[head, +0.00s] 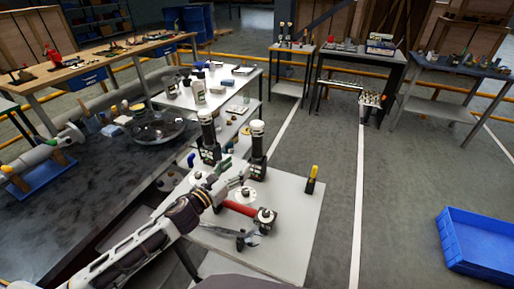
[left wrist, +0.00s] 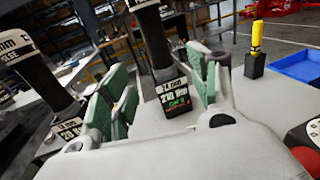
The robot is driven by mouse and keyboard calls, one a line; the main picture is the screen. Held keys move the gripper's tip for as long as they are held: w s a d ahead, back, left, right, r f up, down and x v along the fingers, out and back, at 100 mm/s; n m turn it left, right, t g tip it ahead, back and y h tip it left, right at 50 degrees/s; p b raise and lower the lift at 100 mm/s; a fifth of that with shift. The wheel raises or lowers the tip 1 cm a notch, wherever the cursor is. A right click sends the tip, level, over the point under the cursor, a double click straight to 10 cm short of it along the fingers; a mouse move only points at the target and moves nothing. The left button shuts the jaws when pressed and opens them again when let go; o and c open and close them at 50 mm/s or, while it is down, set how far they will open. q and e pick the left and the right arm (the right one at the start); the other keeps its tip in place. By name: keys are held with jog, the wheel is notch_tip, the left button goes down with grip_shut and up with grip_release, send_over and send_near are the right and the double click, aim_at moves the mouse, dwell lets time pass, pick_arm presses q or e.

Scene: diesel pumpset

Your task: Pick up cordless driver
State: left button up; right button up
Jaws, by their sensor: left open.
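Two black cordless drivers with white tops stand upright on the white table. The nearer right-hand one (head: 257,152) stands just beyond my left gripper (head: 238,183). The other driver (head: 207,140) stands to its left. In the left wrist view my left gripper (left wrist: 160,82) is open, with green pads on its fingers. One driver (left wrist: 172,92), labelled 210 Nm, shows between and beyond the fingers, and I see no grip on it. The second driver (left wrist: 65,118) shows at the left. My right gripper is not in view.
A red-handled tool (head: 240,208) and a grey tool (head: 240,237) lie on the white table (head: 300,225) near my left arm. A yellow-topped black tool (head: 312,180) stands near the right edge. A blue crate (head: 480,240) sits on the floor at right.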

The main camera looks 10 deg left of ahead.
aim_at(254, 152)
pick_arm(q)
jog(key=shift+x, duration=2.7)
jog(key=shift+p+x, duration=0.3)
jog(key=shift+x, duration=0.75)
jog(key=shift+w, duration=0.15)
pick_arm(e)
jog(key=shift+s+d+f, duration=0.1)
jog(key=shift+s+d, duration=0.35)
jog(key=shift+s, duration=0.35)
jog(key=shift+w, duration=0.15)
pick_arm(q)
jog(key=shift+w, duration=0.15)
jog(key=shift+x, duration=2.1)
jog(key=shift+w+f, duration=0.15)
jog(key=shift+w, duration=0.2)
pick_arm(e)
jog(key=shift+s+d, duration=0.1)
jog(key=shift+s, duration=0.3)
